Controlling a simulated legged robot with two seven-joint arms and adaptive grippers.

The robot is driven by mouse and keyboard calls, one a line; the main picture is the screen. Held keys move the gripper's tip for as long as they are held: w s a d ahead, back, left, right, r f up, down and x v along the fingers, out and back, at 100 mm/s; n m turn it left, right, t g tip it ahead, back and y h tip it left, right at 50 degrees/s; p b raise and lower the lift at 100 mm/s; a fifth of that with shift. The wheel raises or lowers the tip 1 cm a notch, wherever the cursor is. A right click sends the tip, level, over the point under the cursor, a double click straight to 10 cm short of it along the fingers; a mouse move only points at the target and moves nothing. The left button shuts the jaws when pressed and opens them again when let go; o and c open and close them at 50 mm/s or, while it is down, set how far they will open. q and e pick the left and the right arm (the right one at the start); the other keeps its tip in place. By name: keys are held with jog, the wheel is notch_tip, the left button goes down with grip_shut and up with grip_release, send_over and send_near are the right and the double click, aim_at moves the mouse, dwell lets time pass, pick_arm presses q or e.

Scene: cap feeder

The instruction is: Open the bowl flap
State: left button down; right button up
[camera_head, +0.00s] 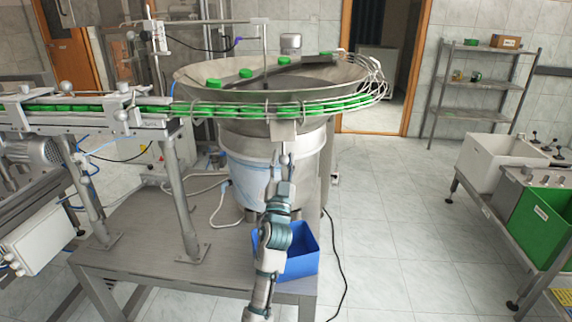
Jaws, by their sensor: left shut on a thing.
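The large metal feeder bowl (210,80) stands in the middle of the view, with green caps on its rim and along its outer rail. A small pale flap (284,131) hangs at the bowl's front, just below the rail. My left arm rises from the bottom centre, and my left gripper (285,158) is at the flap's lower end. The gripper is shut on what appears to be the flap; the fingertips are small, so the exact contact is hard to see. My right gripper is not in view.
A blue bin (304,262) sits on the metal stand (160,262) beneath the bowl, partly behind my arm. A conveyor (60,115) with green caps joins from the left. A white bin (490,165) and green bin (543,230) stand at right. The floor between is clear except for a cable.

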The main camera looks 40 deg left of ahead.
pick_arm(q)
jog(key=shift+w+a+f, duration=0.1)
jog(key=shift+w, duration=0.1)
dwell(0.3)
jog(key=c, duration=1.3)
grip_release()
jog(key=o, duration=0.5)
jog(key=shift+w, duration=0.1)
jog(key=shift+s+d+f, duration=0.15)
jog(key=shift+s+d, duration=0.05)
jog(key=shift+s, duration=0.15)
jog(key=v, duration=1.1)
jog(key=shift+f, duration=0.2)
jog(key=shift+w, duration=0.1)
